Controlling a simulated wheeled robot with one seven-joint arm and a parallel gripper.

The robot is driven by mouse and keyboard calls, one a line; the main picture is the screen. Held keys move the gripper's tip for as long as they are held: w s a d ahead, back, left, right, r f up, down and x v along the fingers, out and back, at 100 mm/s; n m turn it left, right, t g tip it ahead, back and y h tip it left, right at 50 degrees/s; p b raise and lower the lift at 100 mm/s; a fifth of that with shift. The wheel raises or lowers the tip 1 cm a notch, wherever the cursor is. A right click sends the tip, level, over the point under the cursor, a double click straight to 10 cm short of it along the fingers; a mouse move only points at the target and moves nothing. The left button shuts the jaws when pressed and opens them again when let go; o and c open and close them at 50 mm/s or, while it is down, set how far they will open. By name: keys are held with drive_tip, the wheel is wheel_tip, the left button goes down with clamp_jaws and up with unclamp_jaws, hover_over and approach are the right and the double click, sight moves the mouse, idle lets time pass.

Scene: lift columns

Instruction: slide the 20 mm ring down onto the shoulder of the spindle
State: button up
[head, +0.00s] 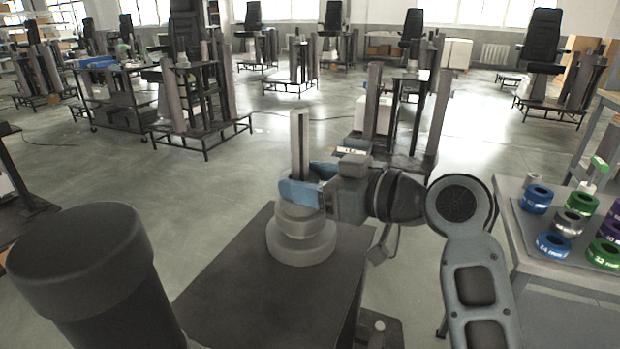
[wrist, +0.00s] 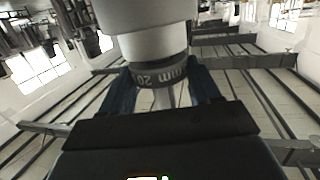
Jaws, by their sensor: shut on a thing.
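The spindle (head: 299,138) stands upright on a dark pedestal top, with a wide round grey base and a stepped lower part. My gripper (head: 306,190) reaches in from the right, its blue fingers low on the post, just above the thick stepped part. In the wrist view my gripper (wrist: 164,88) is shut on the dark grey ring (wrist: 160,75), marked "20 mm". The ring is around the post, close against the lighter shoulder (wrist: 152,43). I cannot tell whether a thin gap is left. In the head view the fingers hide most of the ring.
The dark pedestal top (head: 235,285) is otherwise bare. A table at the right holds a grey tray with several coloured rings, including a blue one (head: 553,245) and a green one (head: 604,254). Column stands with black seats (head: 186,30) fill the background, with open floor between.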

drive_tip(key=shift+f, duration=0.2)
drive_tip(key=o, duration=1.2)
drive_tip(key=v, duration=0.7)
drive_tip(key=shift+s+d+b, duration=0.15)
drive_tip(key=shift+d+b, duration=0.2)
